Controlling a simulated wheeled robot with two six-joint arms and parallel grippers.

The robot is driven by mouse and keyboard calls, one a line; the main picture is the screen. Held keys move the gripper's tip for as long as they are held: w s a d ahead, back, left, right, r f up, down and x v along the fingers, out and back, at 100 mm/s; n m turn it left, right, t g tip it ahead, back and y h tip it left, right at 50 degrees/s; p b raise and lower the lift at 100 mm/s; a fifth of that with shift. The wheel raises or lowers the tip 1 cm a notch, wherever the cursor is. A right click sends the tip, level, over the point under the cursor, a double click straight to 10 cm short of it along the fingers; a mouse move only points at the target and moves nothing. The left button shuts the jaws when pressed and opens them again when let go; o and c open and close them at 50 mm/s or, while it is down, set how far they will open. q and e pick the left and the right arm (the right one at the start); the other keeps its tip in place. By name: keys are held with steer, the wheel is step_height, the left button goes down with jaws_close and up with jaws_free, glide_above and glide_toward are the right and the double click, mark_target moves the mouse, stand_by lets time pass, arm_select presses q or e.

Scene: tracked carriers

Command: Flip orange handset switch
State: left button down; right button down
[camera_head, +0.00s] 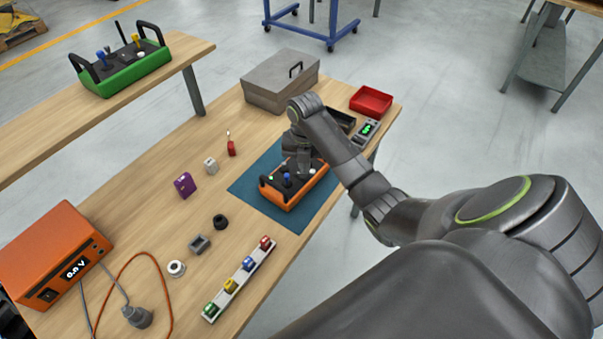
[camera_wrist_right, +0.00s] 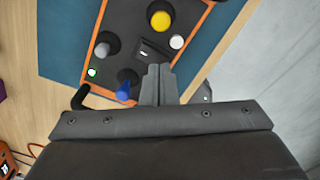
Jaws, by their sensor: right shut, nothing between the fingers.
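The orange handset (camera_head: 301,196) lies on a teal mat (camera_head: 246,187) on the wooden bench. In the right wrist view, the handset (camera_wrist_right: 86,56) shows a black switch (camera_wrist_right: 146,52) with a small white mark, a yellow knob (camera_wrist_right: 160,20), a white button (camera_wrist_right: 177,42), a blue stick (camera_wrist_right: 123,91) and a lit green lamp (camera_wrist_right: 92,72). My right gripper (camera_wrist_right: 158,68) is shut and empty, its tips just beside the switch; contact cannot be told. In the head view my right gripper (camera_head: 304,174) is over the handset and hides part of its top. My left gripper is not in view.
A grey case (camera_head: 270,88), a red bin (camera_head: 371,100) and a small meter (camera_head: 366,132) stand behind the mat. Several small parts and a rail of coloured blocks (camera_head: 239,279) lie in front. An orange power supply (camera_head: 50,255) is at left. A green handset (camera_head: 125,75) sits on another bench.

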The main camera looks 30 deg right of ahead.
steer(key=shift+f+b, duration=0.5)
steer(key=shift+f, duration=0.5)
stand_by(0.7)
steer(key=shift+s+r, duration=0.1)
steer(key=shift+r+p, duration=0.8)
steer(key=shift+p, duration=0.3)
step_height(320, 180, up, 5)
steer(key=p, duration=0.6)
steer(key=shift+r, duration=0.15)
